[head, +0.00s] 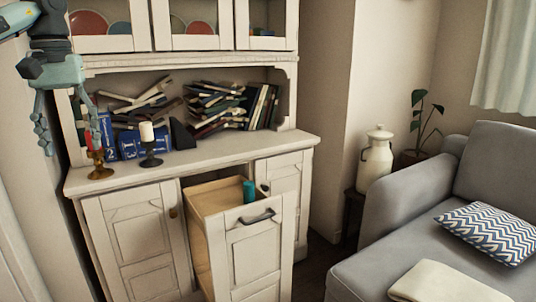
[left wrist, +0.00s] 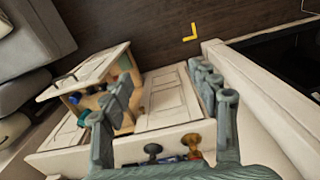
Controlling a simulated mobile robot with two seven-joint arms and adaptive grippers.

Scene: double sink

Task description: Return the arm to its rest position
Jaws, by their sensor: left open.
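My left gripper (head: 68,135) hangs at the upper left of the head view, fingers pointing down, in front of the left side of a white cabinet (head: 135,240). It is open, with nothing seen between the fingers. In the left wrist view my left gripper (left wrist: 168,82) shows two spread grey fingers, with the cabinet beyond them. My right gripper is not in view.
The cabinet's drawer (head: 252,245) is pulled out, with a teal object (head: 249,191) in it. Candle holders (head: 151,158) and books stand on the countertop. A grey sofa (head: 400,220) is at the right; a white jug (head: 376,158) stands behind it.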

